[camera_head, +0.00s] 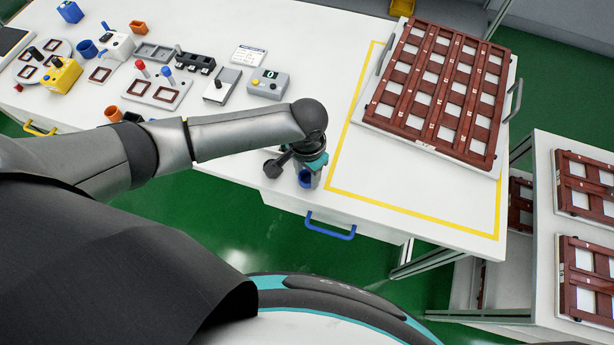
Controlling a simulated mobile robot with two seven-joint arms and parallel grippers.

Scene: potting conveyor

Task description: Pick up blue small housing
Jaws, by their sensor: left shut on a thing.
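The blue small housing (305,179) shows as a small blue cup-like piece at the fingertips of my left gripper (306,175), near the front edge of the white table. My left gripper points down and is shut on it; the fingers hide part of it. I cannot tell whether the housing touches the table. My right gripper is not in view.
A brown gridded tray (436,92) lies at the right inside a yellow outline (412,213). The table between gripper and tray is clear. A blue handle (330,232) projects in front.

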